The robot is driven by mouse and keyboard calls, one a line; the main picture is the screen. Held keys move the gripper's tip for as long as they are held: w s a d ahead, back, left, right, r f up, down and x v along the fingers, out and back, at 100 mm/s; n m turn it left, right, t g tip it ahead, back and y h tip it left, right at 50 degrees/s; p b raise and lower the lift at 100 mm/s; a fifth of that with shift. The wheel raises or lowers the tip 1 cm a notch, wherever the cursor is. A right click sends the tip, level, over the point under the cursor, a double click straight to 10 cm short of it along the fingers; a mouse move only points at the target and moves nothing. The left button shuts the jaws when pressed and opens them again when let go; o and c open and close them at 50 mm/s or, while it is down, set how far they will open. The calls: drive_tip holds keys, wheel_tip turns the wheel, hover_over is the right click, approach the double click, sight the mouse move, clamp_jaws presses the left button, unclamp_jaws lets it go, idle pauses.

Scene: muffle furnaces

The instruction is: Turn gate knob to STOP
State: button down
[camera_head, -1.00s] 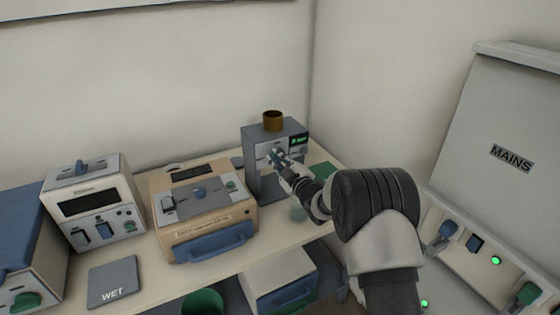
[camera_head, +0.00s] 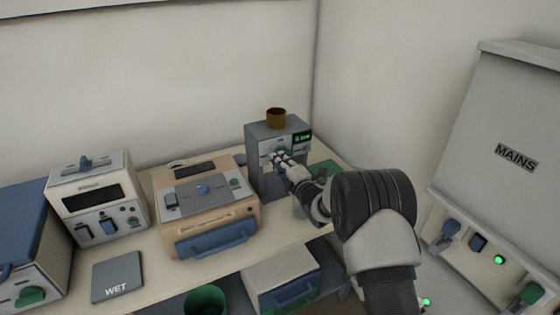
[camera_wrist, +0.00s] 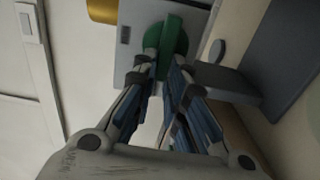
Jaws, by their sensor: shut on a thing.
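The grey device (camera_head: 262,138) stands at the right end of the bench, upright, with a brown cup (camera_head: 276,119) on top and a small green-lit display on its front. My gripper (camera_head: 281,158) is at its front face. In the wrist view, my gripper (camera_wrist: 165,58) is shut on a green knob (camera_wrist: 174,36) on the device's grey front, with one finger on each side. The fingers hide part of the knob. Its markings, and whether it points to STOP, cannot be read.
A tan unit with a blue handle (camera_head: 216,240) and a white unit (camera_head: 90,170) stand left of the device. A grey WET pad (camera_head: 117,278) lies in front. The MAINS panel (camera_head: 515,157) is at the right. A green bin (camera_head: 205,300) is below.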

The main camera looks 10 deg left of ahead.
idle(0.5)
drive_tip(key=c, duration=1.6)
unclamp_jaws()
drive_tip(key=v, duration=1.2)
drive_tip(key=shift+w, duration=0.1)
